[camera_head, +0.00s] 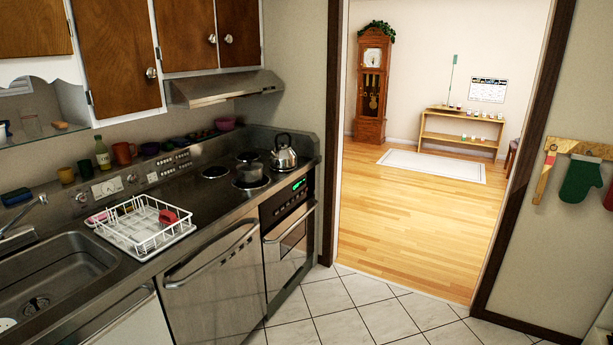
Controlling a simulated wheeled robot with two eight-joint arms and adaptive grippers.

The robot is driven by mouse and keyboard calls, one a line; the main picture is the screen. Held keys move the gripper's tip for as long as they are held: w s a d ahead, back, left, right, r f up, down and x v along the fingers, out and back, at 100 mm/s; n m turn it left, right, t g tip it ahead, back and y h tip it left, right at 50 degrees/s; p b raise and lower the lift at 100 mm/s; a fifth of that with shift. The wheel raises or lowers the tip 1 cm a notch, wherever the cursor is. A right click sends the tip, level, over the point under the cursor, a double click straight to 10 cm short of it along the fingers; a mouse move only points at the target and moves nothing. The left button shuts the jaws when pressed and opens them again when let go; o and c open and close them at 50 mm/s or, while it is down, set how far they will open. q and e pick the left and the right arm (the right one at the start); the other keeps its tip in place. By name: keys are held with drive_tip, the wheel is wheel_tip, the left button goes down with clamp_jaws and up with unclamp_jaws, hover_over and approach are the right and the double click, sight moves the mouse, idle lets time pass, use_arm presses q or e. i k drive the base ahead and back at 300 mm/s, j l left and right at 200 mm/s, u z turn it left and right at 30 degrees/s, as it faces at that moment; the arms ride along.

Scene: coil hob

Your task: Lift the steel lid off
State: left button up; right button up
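A steel kettle (284,155) with a dark handle stands at the right end of the hob. Neither of my grippers is in view.
A white dish rack (143,231) with a red item stands between the hob and the sink (55,275). A range hood (225,88) hangs above the hob. The oven (290,238) is below it. Tiled floor (340,312) in front is clear; a doorway opens right.

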sight(250, 166)
drive_tip(key=i, duration=2.05)
drive_tip(key=i+u, duration=0.1)
drive_tip(key=i, duration=0.4)
drive_tip(key=i+l+u, duration=0.15)
drive_tip(key=i, duration=0.35)
